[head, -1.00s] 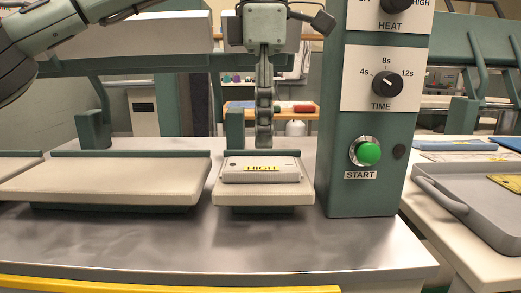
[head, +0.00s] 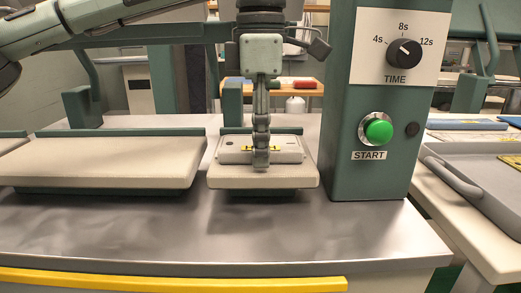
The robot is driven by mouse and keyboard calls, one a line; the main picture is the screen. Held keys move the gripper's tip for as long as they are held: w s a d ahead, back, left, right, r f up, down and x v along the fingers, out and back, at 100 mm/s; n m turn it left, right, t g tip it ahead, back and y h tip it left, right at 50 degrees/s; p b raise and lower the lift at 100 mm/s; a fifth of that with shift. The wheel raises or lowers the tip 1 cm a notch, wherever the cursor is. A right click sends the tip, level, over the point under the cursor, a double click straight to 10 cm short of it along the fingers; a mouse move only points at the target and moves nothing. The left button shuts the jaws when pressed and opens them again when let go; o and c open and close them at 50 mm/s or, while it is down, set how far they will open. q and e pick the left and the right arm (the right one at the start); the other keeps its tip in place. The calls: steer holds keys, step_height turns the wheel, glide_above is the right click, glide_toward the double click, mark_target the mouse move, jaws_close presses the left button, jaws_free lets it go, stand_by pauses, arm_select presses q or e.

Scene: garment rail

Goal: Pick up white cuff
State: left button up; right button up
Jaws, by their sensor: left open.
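A pale, flat, cuff-like piece (head: 288,153) with a yellow label lies on the small pad (head: 225,178) of the press; it is the only thing there that fits the white cuff. My left gripper (head: 261,160) comes down from above, seen edge-on. Its open fingers are in front of the middle of the piece and cover part of the label. I cannot tell whether they touch it. My right gripper is not in view.
A green control column (head: 365,185) with a time dial (head: 404,53) and green start button (head: 378,131) stands close on the right. A longer pad (head: 110,162) is on the left. A grey tray (head: 480,185) lies at the far right. The front metal top (head: 200,235) is clear.

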arm_select(q)
steer(key=shift+c, duration=0.2)
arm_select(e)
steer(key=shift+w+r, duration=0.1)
arm_select(q)
jaws_close()
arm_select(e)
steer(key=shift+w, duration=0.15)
arm_select(q)
steer(key=shift+r, duration=0.15)
step_height(320, 180, up, 7)
steer(key=shift+d+f+p, duration=0.1)
steer(key=shift+p, duration=0.3)
step_height(320, 180, up, 21)
steer(key=p, duration=0.5)
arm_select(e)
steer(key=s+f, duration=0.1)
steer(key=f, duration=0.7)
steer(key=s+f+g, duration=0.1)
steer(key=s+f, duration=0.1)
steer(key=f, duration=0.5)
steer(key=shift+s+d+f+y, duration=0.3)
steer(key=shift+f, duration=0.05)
